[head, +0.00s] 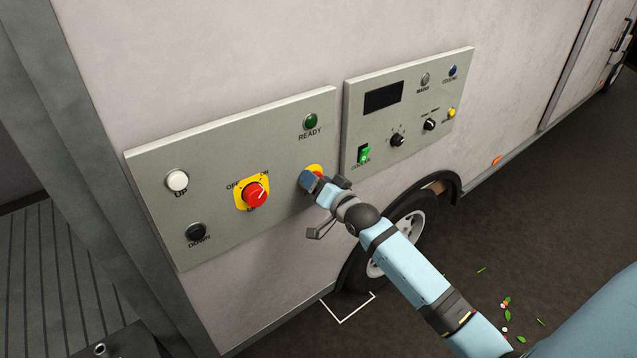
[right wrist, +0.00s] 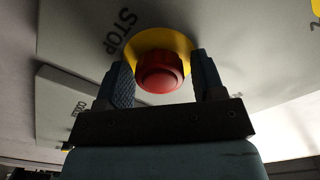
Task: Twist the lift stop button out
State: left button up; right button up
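The lift stop button is a red round knob on a yellow plate (head: 316,168) on the left grey panel (head: 220,146). My right gripper covers most of it in the head view. In the right wrist view the red stop button (right wrist: 160,72) shows between the fingers, with its yellow plate behind and the word STOP beside it. My right gripper (head: 311,185) is open at the button, one finger on each side (right wrist: 162,80). A gap shows at the right finger; contact at the left finger is unclear. My left gripper is not in view.
A red rotary switch on yellow (head: 255,194) marked OFF and ON sits left of the stop button. The panel also has a white UP button (head: 177,180), a dark DOWN button (head: 195,232) and a green READY light (head: 310,121). A cooler panel (head: 375,132) is to the right.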

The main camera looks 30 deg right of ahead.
jog(key=c, duration=0.5)
jog(key=shift+o, duration=0.2)
jog(key=shift+r+m+p, duration=0.1)
jog(key=shift+m+p, duration=0.2)
jog(key=shift+p, duration=0.05)
jog(key=shift+m+p, duration=0.55)
jog(key=shift+m, duration=0.35)
